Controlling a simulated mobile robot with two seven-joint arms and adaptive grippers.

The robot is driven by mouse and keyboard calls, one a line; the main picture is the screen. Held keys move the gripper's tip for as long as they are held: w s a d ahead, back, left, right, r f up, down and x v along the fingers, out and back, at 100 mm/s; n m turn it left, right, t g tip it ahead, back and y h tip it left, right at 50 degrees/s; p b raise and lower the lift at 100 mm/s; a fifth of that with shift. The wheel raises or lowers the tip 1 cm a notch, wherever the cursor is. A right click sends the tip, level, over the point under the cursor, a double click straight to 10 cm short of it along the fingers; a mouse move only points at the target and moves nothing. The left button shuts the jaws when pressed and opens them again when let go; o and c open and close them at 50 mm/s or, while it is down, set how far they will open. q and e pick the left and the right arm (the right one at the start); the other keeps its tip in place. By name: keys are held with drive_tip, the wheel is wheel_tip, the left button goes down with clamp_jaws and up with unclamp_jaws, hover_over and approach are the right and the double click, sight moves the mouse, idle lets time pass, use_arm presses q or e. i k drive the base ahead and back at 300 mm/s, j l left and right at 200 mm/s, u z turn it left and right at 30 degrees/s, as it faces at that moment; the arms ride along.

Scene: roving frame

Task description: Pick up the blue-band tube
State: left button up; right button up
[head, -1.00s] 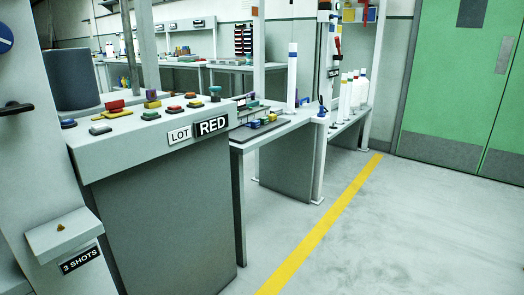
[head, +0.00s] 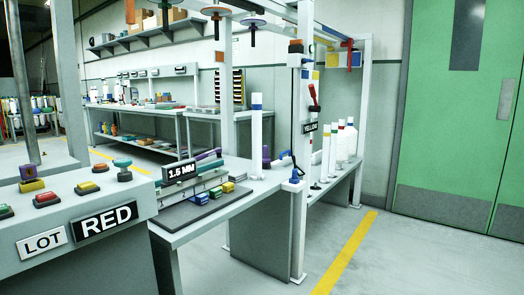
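A tall white tube with a blue band near its top (head: 256,135) stands upright on the bench (head: 208,215) beyond the LOT RED console. More white tubes (head: 342,148) stand in a group on a lower bench farther back, with coloured bands near their tops. Yellow and red bands show there, and the rearmost one may have a blue band, too small to be sure. Neither of my grippers is in view.
The grey console with the RED sign (head: 105,221) and coloured buttons fills the near left. A white post (head: 301,190) stands between the two benches. Open floor with a yellow line (head: 345,255) lies to the right, before green doors (head: 455,110).

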sight(257, 175)
drive_tip(key=i+l, duration=0.95)
drive_tip(key=i, duration=0.1)
